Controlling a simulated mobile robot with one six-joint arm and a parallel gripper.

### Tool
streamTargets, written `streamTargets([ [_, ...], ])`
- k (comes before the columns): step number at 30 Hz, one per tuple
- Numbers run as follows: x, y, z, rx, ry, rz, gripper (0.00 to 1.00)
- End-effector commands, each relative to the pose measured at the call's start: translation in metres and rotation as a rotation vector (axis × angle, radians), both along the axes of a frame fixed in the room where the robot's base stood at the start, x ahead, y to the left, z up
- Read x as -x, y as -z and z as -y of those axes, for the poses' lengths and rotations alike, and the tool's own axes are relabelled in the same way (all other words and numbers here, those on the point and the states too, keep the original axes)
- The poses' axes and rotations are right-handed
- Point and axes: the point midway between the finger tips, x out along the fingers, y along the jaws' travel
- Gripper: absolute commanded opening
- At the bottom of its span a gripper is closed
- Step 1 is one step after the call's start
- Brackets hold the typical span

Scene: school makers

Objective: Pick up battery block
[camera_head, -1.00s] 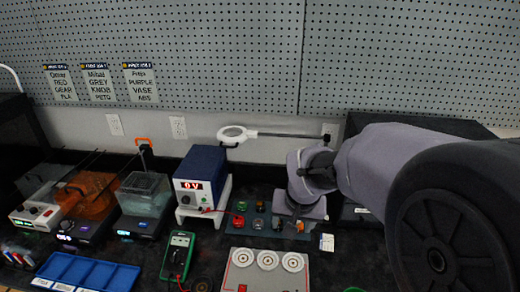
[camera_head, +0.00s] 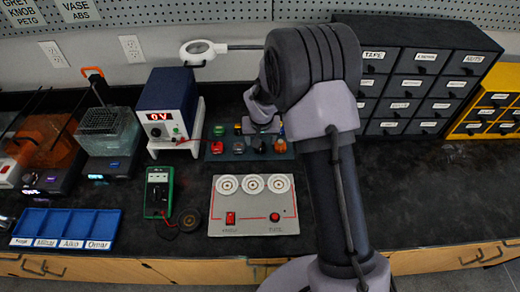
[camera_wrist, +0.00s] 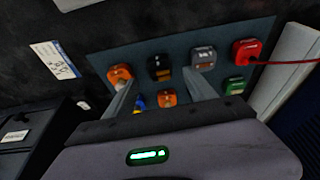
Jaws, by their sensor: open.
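Several small blocks stand on a blue-grey mat (camera_head: 293,157), and it also shows in the wrist view (camera_wrist: 100,58). Their labels are too small to read, so I cannot tell which is the battery block. The front row has a red block (camera_wrist: 245,50) with a red wire, a grey block (camera_wrist: 203,58), a black block (camera_wrist: 160,67) with an orange mark and an orange block (camera_wrist: 120,74). Behind are a green block (camera_wrist: 236,85), another orange block (camera_wrist: 167,97) and a blue-yellow block (camera_wrist: 138,102). My gripper (camera_wrist: 160,82) is open over the mat, its fingers straddling the black block's image.
A power supply (camera_head: 168,110) stands left of the mat, a green multimeter (camera_head: 158,190) at front left. A grey panel (camera_head: 255,205) with three discs lies in front. Dark drawers (camera_head: 405,85) stand right. The bench (camera_head: 430,200) is clear at right.

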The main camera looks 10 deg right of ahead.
Motion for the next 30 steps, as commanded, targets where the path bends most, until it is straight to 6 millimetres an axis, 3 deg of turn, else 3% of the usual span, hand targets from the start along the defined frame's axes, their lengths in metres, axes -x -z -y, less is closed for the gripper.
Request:
streamTargets([
  [1,-0.002,0.016,0.000,0.000,0.000,-0.002,0.64],
  [3,-0.006,0.028,0.001,0.000,0.000,-0.002,0.64],
  [10,-0.008,0.030,0.001,-0.001,0.000,0.000,0.64],
  [20,-0.008,0.030,0.001,-0.001,0.000,0.000,0.00],
  [30,-0.008,0.023,0.001,-0.001,0.000,0.000,0.00],
])
